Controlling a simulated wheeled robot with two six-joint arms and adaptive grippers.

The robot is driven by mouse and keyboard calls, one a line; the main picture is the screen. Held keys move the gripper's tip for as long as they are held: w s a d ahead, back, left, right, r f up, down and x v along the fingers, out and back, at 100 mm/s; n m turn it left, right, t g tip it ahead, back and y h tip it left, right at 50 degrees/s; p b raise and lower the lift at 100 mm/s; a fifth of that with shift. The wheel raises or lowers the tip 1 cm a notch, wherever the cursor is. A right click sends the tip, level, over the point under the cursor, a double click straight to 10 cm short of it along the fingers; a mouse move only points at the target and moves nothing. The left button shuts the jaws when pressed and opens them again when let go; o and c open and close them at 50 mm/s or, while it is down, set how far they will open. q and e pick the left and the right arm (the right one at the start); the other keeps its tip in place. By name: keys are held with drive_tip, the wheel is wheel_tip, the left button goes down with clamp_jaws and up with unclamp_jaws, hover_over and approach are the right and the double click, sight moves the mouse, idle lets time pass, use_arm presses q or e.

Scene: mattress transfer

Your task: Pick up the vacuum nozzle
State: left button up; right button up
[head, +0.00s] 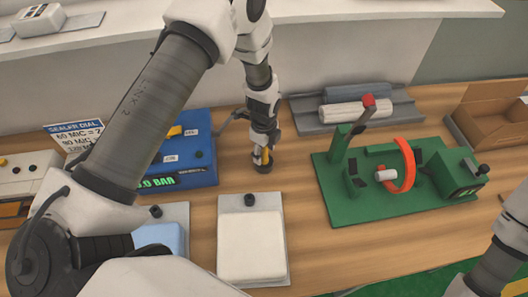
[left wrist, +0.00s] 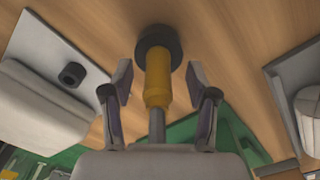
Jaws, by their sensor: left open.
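The vacuum nozzle is a yellow stem (left wrist: 158,80) with a dark round cup (left wrist: 158,42) at its end. In the left wrist view it lies between the two fingers of my left gripper (left wrist: 158,85), with gaps on both sides. In the head view the nozzle (head: 264,158) stands upright over the bare table, just right of the blue box, partly hidden by my left gripper (head: 262,148). My left gripper is open around it and points down. My right gripper is not in view; only part of my right arm shows at the lower right.
A blue box (head: 203,178) with a green readout stands left of the nozzle. A white pad on a grey plate (head: 251,245) lies in front. A green fixture (head: 335,205) with an orange ring (head: 405,165) stands right. A grey tray (head: 308,122) with rolls lies behind.

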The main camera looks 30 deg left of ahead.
use_arm(q)
drive_tip(key=shift+s+d+r, duration=0.1)
drive_tip(key=shift+s+r, duration=0.05)
drive_tip(key=c, duration=0.5)
clamp_jaws()
drive_tip(key=shift+r, duration=0.1)
